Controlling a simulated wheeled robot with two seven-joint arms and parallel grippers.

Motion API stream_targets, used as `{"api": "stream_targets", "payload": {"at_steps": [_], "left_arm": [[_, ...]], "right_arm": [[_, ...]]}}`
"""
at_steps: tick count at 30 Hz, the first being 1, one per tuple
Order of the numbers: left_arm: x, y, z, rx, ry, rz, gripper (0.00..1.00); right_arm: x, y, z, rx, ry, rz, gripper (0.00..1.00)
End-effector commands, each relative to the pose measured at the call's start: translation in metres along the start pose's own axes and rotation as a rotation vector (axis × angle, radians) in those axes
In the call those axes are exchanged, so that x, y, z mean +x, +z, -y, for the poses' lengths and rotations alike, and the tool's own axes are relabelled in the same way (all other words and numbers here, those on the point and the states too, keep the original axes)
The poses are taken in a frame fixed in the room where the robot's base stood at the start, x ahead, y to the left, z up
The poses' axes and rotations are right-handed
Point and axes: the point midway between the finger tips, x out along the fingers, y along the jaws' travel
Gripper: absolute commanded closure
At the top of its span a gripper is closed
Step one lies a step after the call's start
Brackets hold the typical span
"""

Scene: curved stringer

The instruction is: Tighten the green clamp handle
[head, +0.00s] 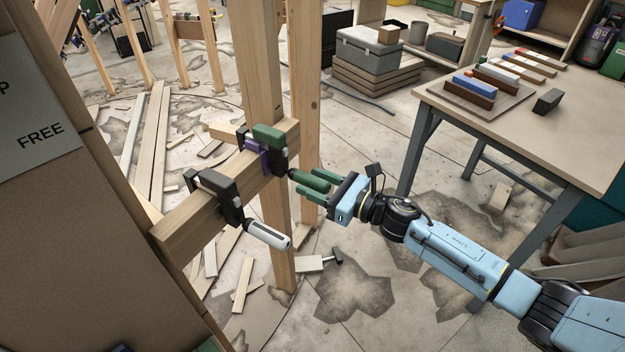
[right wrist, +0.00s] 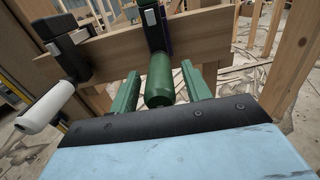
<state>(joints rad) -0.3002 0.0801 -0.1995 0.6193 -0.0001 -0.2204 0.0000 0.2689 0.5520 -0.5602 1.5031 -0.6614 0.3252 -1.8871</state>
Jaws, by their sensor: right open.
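The green clamp (head: 268,137) sits on the wooden beam (head: 190,222) near the upright post. Its green handle (head: 309,181) sticks out toward my right gripper (head: 318,184). In the right wrist view the green handle (right wrist: 160,80) lies between the two green fingers of my right gripper (right wrist: 160,92). A purple clamp part (head: 254,153) shows just behind the green clamp. My left gripper is not in view.
A black clamp with a white handle (head: 268,234) is on the same beam, nearer; its white handle also shows in the right wrist view (right wrist: 45,108). A workbench (head: 545,110) with coloured blocks stands at right. A brown panel (head: 70,220) fills the left. Wood scraps lie on the floor.

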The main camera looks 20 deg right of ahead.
Motion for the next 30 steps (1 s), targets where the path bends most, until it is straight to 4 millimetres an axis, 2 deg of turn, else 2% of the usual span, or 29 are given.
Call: {"api": "stream_targets", "payload": {"at_steps": [4, 12, 23, 30], "left_arm": [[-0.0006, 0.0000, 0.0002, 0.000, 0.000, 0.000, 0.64], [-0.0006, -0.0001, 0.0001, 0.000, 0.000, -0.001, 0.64], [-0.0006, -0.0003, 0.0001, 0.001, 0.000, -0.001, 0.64], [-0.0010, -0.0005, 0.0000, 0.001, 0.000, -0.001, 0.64]], "right_arm": [[0.0086, 0.0003, 0.0003, -0.001, -0.001, 0.000, 0.52], [0.0095, -0.0001, 0.0000, 0.000, 0.000, 0.000, 0.52], [0.0092, -0.0001, 0.0000, 0.001, 0.000, 0.000, 0.97], [0.0092, 0.0000, 0.0000, 0.022, 0.000, 0.000, 0.97]]}}
